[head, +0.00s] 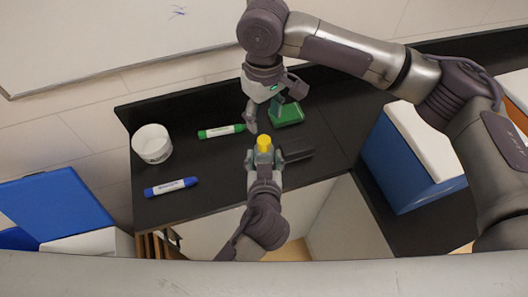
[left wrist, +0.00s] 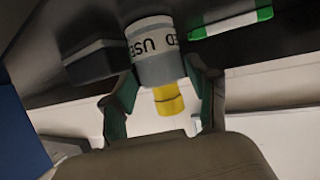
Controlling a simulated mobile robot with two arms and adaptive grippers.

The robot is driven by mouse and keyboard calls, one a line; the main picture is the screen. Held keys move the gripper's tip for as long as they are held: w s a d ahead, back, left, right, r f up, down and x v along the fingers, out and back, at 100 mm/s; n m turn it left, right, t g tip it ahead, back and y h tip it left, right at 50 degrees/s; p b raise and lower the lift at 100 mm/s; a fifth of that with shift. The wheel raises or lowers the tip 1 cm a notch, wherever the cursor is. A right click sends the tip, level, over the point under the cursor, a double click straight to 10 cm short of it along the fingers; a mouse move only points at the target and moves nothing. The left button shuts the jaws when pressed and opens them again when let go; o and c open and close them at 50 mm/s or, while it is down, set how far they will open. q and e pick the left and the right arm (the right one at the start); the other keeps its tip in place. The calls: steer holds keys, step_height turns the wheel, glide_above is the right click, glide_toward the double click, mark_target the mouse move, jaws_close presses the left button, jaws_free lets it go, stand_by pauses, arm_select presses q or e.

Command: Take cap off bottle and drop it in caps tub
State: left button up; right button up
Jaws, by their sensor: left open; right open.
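The bottle (head: 264,155) stands upright near the table's front edge with its yellow cap (head: 264,142) on. In the left wrist view, the picture is upside down; the grey bottle (left wrist: 160,70) has a white band with dark lettering, and the cap (left wrist: 168,100) points down. My left gripper (head: 264,160) is open, with a finger on each side of the bottle; contact is unclear. My right gripper (head: 271,108) is open and empty, behind and above the bottle. A white tub (head: 152,150) with dark print, apparently the caps tub, stands at the table's left.
A blue-and-white box (head: 400,165) stands further right.

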mark_target(264, 158)
arm_select(q)
steer(key=shift+x, duration=1.5)
steer(key=shift+s, duration=0.1)
jaws_close()
